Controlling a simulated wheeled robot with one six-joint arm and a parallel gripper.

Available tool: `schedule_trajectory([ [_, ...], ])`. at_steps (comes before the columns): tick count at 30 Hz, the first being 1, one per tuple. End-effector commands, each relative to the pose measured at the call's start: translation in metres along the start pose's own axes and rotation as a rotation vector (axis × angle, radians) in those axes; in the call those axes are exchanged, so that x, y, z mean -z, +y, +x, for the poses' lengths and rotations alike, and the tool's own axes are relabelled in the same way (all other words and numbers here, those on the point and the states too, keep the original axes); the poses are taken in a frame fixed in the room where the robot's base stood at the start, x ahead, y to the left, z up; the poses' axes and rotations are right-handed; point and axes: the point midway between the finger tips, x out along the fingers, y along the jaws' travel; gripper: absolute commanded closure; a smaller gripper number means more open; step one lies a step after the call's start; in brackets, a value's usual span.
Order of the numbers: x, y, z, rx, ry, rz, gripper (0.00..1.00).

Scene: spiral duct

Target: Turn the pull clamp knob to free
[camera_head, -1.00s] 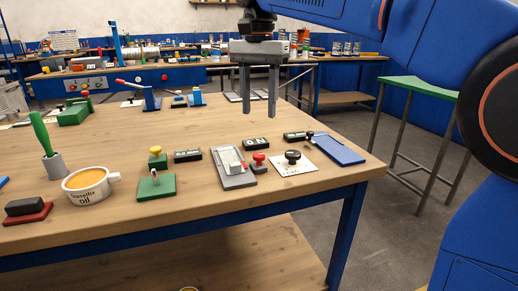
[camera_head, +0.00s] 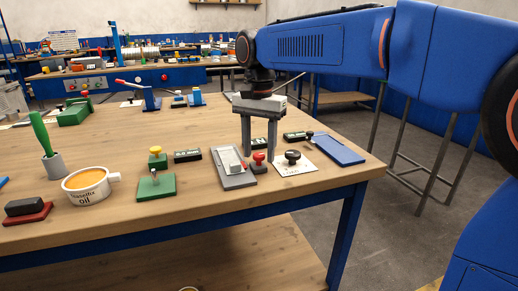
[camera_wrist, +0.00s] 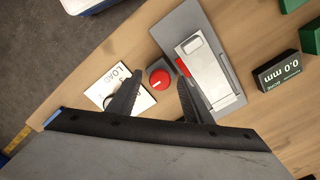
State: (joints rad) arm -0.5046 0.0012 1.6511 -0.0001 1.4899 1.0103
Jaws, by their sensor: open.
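A red knob (camera_head: 258,157) with a white pointer mark stands beside the grey clamp plate (camera_head: 238,181). A black knob (camera_head: 292,155) sits on a white plate (camera_head: 283,165) to its right. In the wrist view, the white plate (camera_wrist: 143,96) carries the word LOAD, and my left finger partly hides it. No label shows which knob is the pull clamp's. My gripper (camera_head: 258,158) points down and is open. In the wrist view, the red knob (camera_wrist: 160,79) appears between the fingertips of my gripper (camera_wrist: 160,76). Whether the fingers touch it cannot be told.
A blue tray (camera_head: 338,149) lies at the right table edge. Black readout blocks (camera_head: 188,155) stand behind. Bare wood lies in front.

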Motion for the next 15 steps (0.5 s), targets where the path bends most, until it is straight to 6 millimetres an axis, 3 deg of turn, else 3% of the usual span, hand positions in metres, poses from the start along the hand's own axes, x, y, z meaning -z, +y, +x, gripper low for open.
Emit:
schedule_trajectory([
  [5,0.0000,-0.0001,-0.0002,0.000,0.000,0.000,0.54],
  [10,0.0001,-0.0001,-0.0004,0.000,0.000,0.000,0.95],
  [15,0.0001,-0.0001,-0.0005,0.000,0.000,-0.003,0.95],
])
